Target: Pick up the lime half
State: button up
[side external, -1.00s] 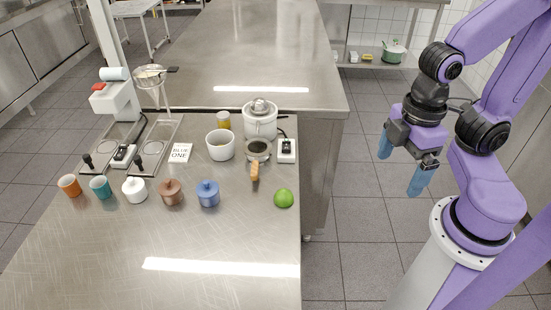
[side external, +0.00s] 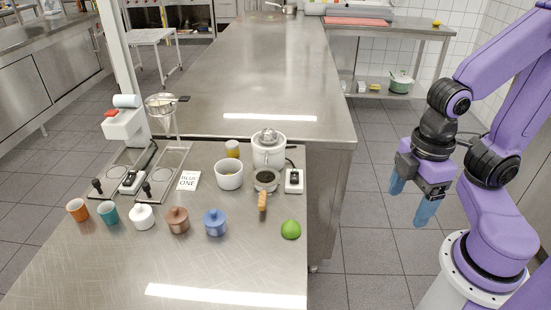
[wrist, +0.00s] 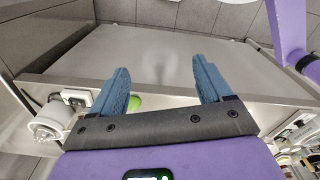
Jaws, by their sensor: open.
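The green lime half (side external: 290,229) lies on the steel table near its right edge in the side view. In the wrist view a green piece of it (wrist: 135,103) shows beside the left finger, which partly hides it. My gripper (side external: 410,206) has blue fingers and hangs to the right of the table, above the floor, well apart from the lime. In the wrist view my gripper (wrist: 165,84) is open, with nothing held between its fingers.
A strainer with a wooden handle (side external: 262,204), a white appliance (side external: 268,152) and a switch box (side external: 294,181) stand behind the lime. A blue lidded pot (side external: 214,223) is left of it. The table front (side external: 120,265) is mostly clear.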

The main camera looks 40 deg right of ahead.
notch_tip(320, 180, up, 3)
jog(key=n, duration=0.2)
send_over(292, 223)
jog(key=shift+a+r, duration=0.1)
jog(key=shift+r, duration=0.1)
dwell(0.7)
notch_tip(292, 223, down, 17)
jog(key=shift+f, duration=0.15)
dwell(0.9)
